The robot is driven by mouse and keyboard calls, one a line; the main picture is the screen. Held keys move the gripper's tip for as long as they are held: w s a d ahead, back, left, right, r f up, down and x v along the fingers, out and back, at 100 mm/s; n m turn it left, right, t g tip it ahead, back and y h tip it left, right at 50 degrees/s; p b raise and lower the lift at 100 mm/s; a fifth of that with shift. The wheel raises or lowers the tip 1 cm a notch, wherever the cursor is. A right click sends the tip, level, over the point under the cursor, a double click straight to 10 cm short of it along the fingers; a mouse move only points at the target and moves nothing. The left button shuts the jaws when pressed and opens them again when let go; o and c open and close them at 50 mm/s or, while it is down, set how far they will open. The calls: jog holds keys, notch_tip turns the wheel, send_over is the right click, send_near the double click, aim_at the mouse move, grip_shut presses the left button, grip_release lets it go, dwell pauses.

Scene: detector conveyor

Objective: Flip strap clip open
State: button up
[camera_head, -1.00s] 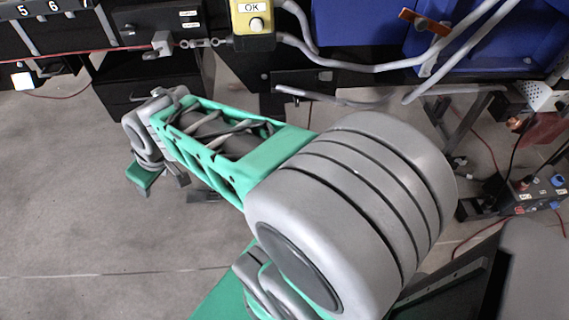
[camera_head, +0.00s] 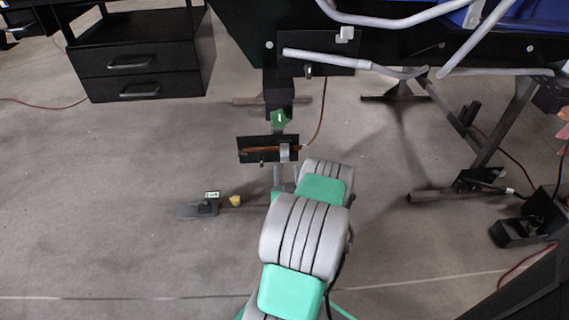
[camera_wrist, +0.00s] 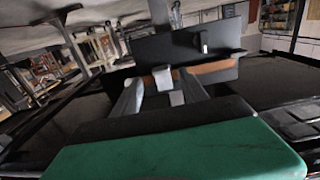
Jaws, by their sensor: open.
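A brown strap (camera_head: 262,150) lies across a small black plate (camera_head: 247,142). A light grey clip (camera_head: 284,152) stands over the strap near the plate's right end. In the wrist view the black plate (camera_wrist: 150,48) and the brown strap (camera_wrist: 215,67) are straight ahead, with a pale grey tab, which looks like the clip (camera_wrist: 162,76), in the middle. My gripper (camera_wrist: 160,90) is open, its two grey fingers on either side of this tab. I cannot tell whether they touch it. In the head view my arm partly covers the gripper.
A green knob (camera_head: 279,120) is just behind the plate. Above is a second black panel with a grey tube (camera_head: 325,58). A black drawer unit (camera_head: 140,62) stands at upper left, and a metal support leg (camera_head: 500,125) at right.

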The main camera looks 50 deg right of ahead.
aim_at(285, 159)
jog(key=shift+p+x, duration=0.45)
jog(key=shift+x, duration=2.6)
grip_shut()
